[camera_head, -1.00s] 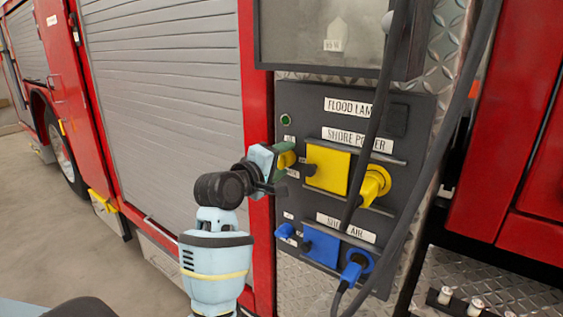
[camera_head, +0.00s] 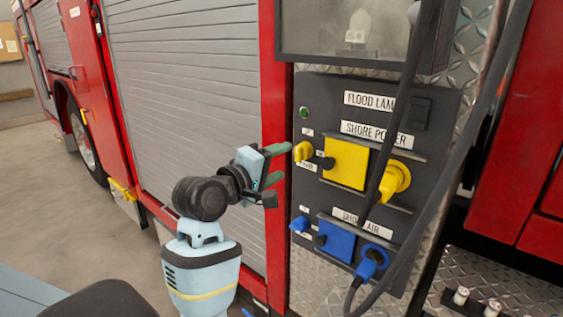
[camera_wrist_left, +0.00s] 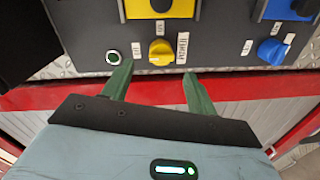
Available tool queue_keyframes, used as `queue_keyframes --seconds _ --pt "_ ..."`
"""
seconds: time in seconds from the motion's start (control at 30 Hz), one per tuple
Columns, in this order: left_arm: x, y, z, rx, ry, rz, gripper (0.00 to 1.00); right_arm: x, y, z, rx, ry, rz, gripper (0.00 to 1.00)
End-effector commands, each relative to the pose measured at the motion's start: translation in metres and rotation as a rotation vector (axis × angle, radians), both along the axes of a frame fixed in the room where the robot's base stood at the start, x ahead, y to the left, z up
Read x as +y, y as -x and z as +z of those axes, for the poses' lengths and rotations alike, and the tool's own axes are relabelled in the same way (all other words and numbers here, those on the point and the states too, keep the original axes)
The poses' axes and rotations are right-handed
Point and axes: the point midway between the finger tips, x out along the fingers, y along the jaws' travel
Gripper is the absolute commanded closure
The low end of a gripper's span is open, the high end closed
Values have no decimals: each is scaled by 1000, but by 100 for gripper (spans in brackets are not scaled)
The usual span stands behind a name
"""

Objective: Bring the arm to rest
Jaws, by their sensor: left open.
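My left gripper (camera_head: 277,164) is open and empty, with green fingers held just left of the dark control panel (camera_head: 325,85). In the left wrist view the spread fingertips (camera_wrist_left: 154,82) point at the panel's edge, with the yellow knob (camera_wrist_left: 160,52) between and beyond them. In the head view the yellow knob (camera_head: 303,151) is to the right of the fingers, with a gap between. My left arm (camera_head: 205,262) comes up from the bottom. My right gripper is not in view.
The panel carries a yellow cover (camera_head: 346,163), a yellow plug (camera_head: 395,182), a blue cover (camera_head: 336,241), a blue knob (camera_head: 299,224) and a blue plug (camera_head: 371,262). Black cables (camera_head: 440,150) hang in front. A grey shutter (camera_head: 185,110) is behind my arm. Open floor lies left.

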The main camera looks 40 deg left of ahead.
Motion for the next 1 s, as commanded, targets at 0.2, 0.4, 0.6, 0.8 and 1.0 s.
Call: queue_keyframes --seconds 0.2,0.4,0.6,0.8,1.0 --pt "0 0 0 0 0 0 42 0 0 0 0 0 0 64" --pt "0 0 0 1 0 0 42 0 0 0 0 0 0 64" --pt "-4 -6 -36 49 -76 5 42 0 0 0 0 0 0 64" --pt "-20 -3 -145 177 -334 -13 42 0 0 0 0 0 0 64" --pt "-45 33 -264 294 -631 -95 42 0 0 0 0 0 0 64"
